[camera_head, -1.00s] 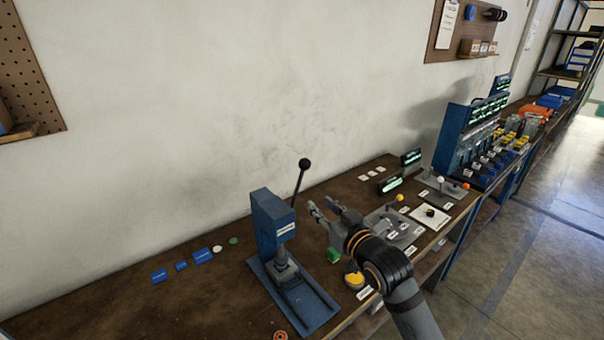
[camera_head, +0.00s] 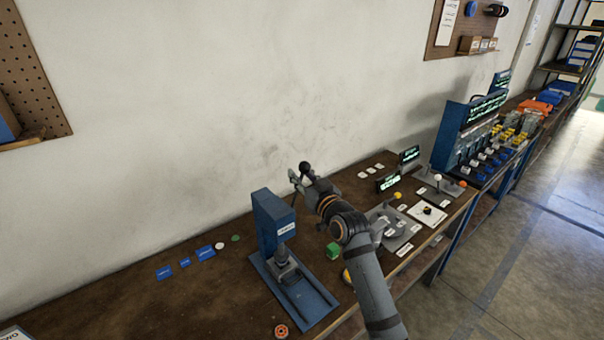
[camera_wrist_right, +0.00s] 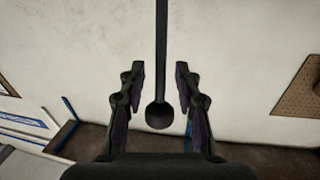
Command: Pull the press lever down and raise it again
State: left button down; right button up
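The blue press (camera_head: 273,226) stands on the brown workbench. Its black lever knob (camera_head: 305,167) is up at the press's right side, just behind my right gripper (camera_head: 298,178). In the right wrist view the lever rod with its round black knob (camera_wrist_right: 159,115) lies between the two fingers of my right gripper (camera_wrist_right: 159,80). The fingers are open, with a gap on both sides of the rod and knob, and I see no contact. My left gripper is in neither view.
A green block (camera_head: 333,251) and a grey plate with labels (camera_head: 396,229) lie right of the press. A blue rack (camera_head: 460,135) stands farther along. The wall behind is bare near the lever.

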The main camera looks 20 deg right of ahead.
grip_shut()
dwell(0.3)
